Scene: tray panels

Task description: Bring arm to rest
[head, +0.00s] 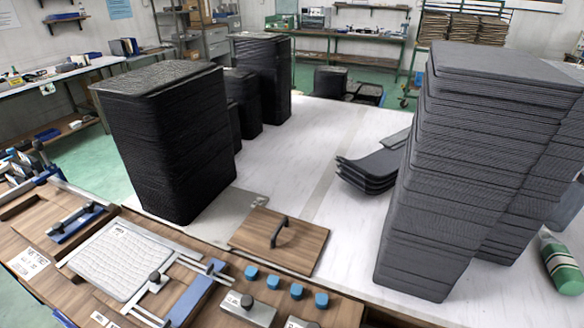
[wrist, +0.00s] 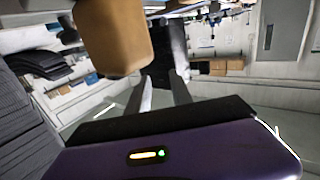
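My gripper (wrist: 160,82) shows in the wrist view, with two pale fingers standing apart and nothing visible between them. Its purple body (wrist: 200,150) with a small lit indicator fills the bottom of that view. The arm and gripper do not show in the head view. The wrist view is tilted, and a brown block-like thing (wrist: 112,38) hangs in its upper left; I cannot tell what it is or how near.
In the head view, tall stacks of black panels stand left (head: 170,145) and right (head: 475,170) on a white table (head: 290,165). Curved panels (head: 370,168) lie between. A wooden bench with a handled board (head: 305,245) and blue-capped parts is in front. The table's middle is clear.

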